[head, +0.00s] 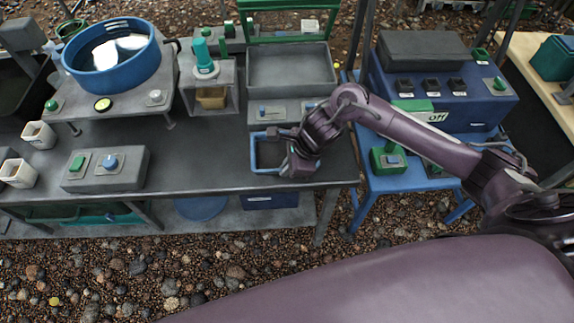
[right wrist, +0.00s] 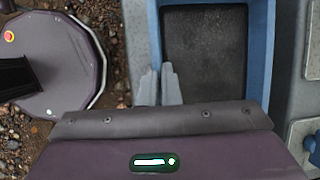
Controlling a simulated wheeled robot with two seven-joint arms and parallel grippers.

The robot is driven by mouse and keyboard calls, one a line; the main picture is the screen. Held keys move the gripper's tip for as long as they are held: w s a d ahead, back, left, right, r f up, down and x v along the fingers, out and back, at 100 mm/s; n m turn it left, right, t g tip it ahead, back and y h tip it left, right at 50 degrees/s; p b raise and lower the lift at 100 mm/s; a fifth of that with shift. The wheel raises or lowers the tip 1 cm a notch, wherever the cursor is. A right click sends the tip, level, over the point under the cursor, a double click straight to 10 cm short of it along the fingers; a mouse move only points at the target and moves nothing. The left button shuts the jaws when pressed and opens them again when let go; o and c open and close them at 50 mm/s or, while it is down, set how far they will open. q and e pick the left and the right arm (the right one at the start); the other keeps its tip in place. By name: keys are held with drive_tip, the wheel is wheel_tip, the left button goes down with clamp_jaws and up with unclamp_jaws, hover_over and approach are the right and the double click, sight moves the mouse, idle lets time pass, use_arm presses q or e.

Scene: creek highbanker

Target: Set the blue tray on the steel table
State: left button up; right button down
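The blue tray (head: 252,153) is a small open box with blue walls and a dark inside, at the front right of the long grey steel table (head: 205,160). I cannot tell whether it rests on the top or is held just above it. My right gripper (head: 284,160) is at the tray's right side. In the right wrist view its two fingers (right wrist: 166,84) are close together at one wall of the blue tray (right wrist: 262,50), seemingly with the wall between them. The fingertips are small in the head view. My left gripper is not in view.
A grey block with green and blue knobs (head: 104,170) stands left on the table. Behind the tray are a grey control strip (head: 283,112) and a green-framed bin (head: 290,68). A blue stand (head: 390,184) with a control box is to the right. Gravel lies in front.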

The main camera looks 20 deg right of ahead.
drive_tip(key=shift+f, duration=0.1)
drive_tip(key=c, duration=1.6)
unclamp_jaws()
drive_tip(key=shift+c, duration=0.2)
drive_tip(key=shift+r, duration=0.3)
drive_tip(key=v, duration=1.1)
drive_tip(key=shift+d+r, duration=0.2)
drive_tip(key=shift+r, duration=0.15)
drive_tip(key=shift+s, duration=0.1)
